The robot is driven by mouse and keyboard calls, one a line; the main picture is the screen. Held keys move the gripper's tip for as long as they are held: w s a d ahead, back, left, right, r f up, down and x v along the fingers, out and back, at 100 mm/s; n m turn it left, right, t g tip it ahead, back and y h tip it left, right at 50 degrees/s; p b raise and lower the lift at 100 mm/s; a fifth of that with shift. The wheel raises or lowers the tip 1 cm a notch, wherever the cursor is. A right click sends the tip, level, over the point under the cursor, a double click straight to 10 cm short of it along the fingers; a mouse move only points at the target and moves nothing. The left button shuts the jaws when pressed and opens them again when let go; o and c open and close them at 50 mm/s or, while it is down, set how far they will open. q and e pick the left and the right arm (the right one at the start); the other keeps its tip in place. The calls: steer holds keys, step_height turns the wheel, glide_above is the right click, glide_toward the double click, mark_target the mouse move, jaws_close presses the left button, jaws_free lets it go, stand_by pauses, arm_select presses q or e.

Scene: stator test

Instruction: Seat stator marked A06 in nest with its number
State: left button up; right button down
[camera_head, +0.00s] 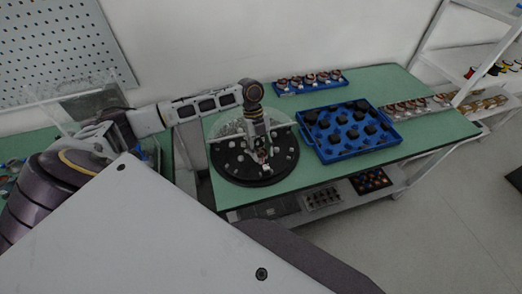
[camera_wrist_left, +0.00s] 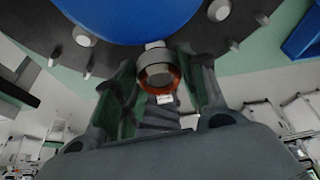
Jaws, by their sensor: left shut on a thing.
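My left gripper (camera_head: 262,158) reaches down over the black round plate (camera_head: 229,172) on the green bench. In the left wrist view the left gripper (camera_wrist_left: 163,80) is shut on a stator (camera_wrist_left: 158,74), a small ring with copper windings and a pale rim. The stator sits between the fingers, close to the plate's edge; I cannot tell whether it touches the plate. A small white label shows under the ring, but its number is unreadable. Several grey nest posts (camera_wrist_left: 84,37) stand around the dark plate (camera_wrist_left: 60,22). Nest numbers are not readable. My right gripper is not in view.
A clear curved shield (camera_head: 222,128) stands at the plate. A blue tray (camera_head: 321,155) with black parts stands right of it. A smaller blue tray (camera_head: 283,92) with several stators lies behind. More stators (camera_head: 418,105) line the right end. The bench's front right is clear.

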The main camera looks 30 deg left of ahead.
arm_select(q)
steer(key=shift+f, duration=1.35)
stand_by(1.1)
steer(key=o, duration=1.2)
steer(key=shift+c, duration=0.2)
steer(key=v, duration=1.2)
steer(key=shift+f, duration=0.1)
